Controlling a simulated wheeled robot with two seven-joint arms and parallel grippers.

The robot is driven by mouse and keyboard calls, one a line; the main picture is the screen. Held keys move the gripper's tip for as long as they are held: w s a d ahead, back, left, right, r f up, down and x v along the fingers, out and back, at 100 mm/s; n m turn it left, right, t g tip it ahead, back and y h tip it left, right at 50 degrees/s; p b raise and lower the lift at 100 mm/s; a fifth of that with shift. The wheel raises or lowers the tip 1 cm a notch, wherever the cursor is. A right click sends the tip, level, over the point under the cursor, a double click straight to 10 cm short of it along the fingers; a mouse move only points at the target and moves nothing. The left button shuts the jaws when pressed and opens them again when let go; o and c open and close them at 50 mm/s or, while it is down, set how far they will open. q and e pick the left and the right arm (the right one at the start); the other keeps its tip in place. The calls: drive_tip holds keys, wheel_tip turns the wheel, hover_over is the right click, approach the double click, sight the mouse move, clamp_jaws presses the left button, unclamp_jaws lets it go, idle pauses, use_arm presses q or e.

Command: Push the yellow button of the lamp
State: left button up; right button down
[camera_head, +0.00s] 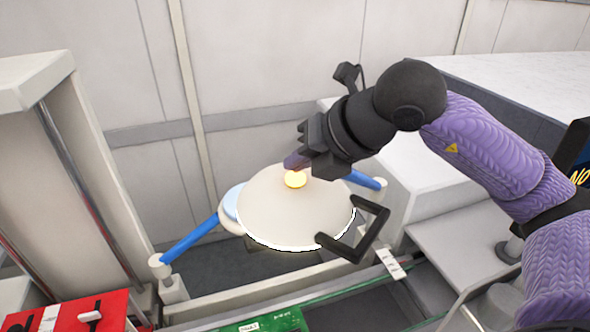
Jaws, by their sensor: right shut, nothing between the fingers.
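The lamp (290,215) is a round, cream-coloured dome with a bright white rim, in the middle of the head view. Its yellow button (295,179) sits near the top of the dome and looks bright. My right gripper (293,161) comes in from the upper right and is shut and empty. Its fingertips are right at the far edge of the button in the picture; I cannot tell whether they touch it. My left gripper is not in view.
A black handle (362,235) sticks out at the lamp's right. A red panel (80,314) is at the lower left and a green part (268,321) at the bottom. A white column (65,170) stands left; a pale wall (270,60) closes the back.

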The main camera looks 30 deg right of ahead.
sight(299, 179)
wheel_tip(299, 179, up, 6)
drive_tip(key=p, duration=0.5)
drive_tip(key=shift+r, duration=0.1)
idle(1.4)
